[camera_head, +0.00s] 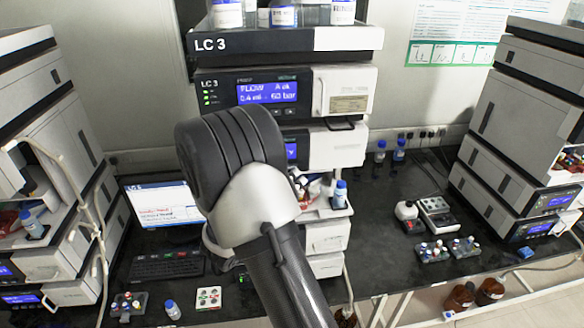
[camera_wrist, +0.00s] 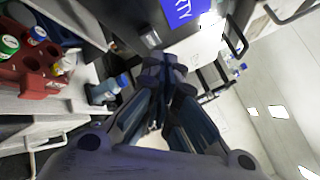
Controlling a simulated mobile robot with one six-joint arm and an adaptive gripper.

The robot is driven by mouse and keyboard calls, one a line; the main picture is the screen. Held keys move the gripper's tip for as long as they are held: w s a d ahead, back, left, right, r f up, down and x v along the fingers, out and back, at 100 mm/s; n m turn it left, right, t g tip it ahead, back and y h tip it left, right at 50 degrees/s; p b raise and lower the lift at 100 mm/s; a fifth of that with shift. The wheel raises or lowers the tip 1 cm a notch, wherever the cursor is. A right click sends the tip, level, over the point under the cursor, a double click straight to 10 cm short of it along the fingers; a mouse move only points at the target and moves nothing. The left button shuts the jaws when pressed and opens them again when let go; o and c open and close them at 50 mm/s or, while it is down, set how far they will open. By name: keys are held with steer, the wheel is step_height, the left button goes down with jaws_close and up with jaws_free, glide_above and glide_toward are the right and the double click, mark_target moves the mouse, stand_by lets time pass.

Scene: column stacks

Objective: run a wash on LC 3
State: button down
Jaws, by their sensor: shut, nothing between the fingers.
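The LC 3 stack (camera_head: 348,88) stands in the middle of the head view, with its name on the top tray. Its upper module has a lit blue display (camera_head: 267,91) reading FLOW with a bar value. A second blue display below is partly hidden by my arm. A laptop screen (camera_head: 163,204) marked LC 3 stands to the left, its text too small to read. In the wrist view my gripper (camera_wrist: 166,90) is shut and empty, in front of a module with a blue display (camera_wrist: 181,12). The head view does not show the fingers; my arm covers them.
A blue-capped bottle (camera_head: 339,194) stands on the stack's ledge. Other stacks stand left (camera_head: 50,120) and right (camera_head: 525,110). A keyboard (camera_head: 168,265), vial racks (camera_head: 447,248) and small devices (camera_head: 434,212) lie on the dark bench. The wrist view shows a red vial rack (camera_wrist: 30,75) at left.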

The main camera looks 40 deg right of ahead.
stand_by(0.7)
steer(key=shift+w+d, duration=0.25)
steer(key=shift+w, duration=0.1)
steer(key=shift+w+d, duration=0.2)
steer(key=shift+w, duration=0.15)
stand_by(0.6)
steer(key=shift+s, duration=0.1)
steer(key=shift+s+a+p, duration=0.35)
steer(key=shift+s+a, duration=0.1)
steer(key=shift+s, duration=0.15)
steer(key=shift+s, duration=0.1)
steer(key=s+a, duration=0.1)
steer(key=s, duration=0.1)
steer(key=s+a, duration=0.1)
steer(key=s, duration=0.1)
steer(key=shift+a, duration=0.3)
stand_by(0.9)
